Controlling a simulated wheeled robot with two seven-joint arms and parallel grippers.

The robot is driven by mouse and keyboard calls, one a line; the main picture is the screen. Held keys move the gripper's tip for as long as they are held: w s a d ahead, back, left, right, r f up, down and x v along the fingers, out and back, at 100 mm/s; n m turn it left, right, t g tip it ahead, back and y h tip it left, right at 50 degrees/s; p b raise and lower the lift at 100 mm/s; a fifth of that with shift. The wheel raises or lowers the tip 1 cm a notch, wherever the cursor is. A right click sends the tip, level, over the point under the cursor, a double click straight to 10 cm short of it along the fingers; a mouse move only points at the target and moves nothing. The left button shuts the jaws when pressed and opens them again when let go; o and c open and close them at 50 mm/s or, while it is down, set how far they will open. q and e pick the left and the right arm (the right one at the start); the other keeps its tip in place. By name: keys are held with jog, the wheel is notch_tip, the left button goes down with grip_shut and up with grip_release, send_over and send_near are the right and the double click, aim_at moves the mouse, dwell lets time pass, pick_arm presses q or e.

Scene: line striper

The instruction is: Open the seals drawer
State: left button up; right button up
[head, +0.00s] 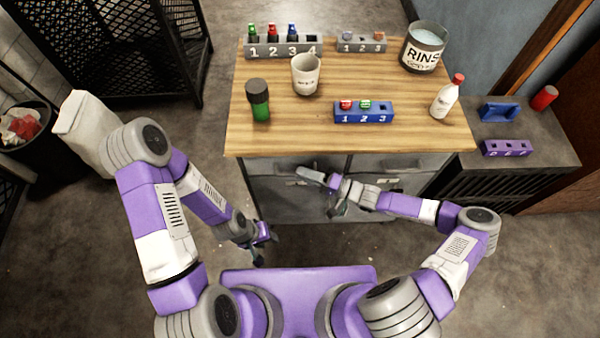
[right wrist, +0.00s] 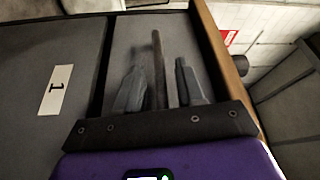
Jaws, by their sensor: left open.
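A wood-topped workbench (head: 350,140) has grey drawers in its front. The left top drawer front (head: 268,167) is partly hidden by my right gripper (head: 322,180). I cannot read which drawer is the seals drawer. In the right wrist view, my right gripper (right wrist: 158,78) has its fingers on either side of a thin bar handle (right wrist: 157,50), with a gap beside it, so it looks open around the handle. The drawer looks shut. My left gripper (head: 262,243) is open and empty, low in front of the bench's left side.
On the bench are numbered racks (head: 282,48), a blue rack (head: 363,112), a white cup (head: 305,73), a green bottle (head: 258,100), a white bottle (head: 445,98) and a rinse bucket (head: 423,47).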

jog(key=shift+x, duration=0.95)
grip_shut()
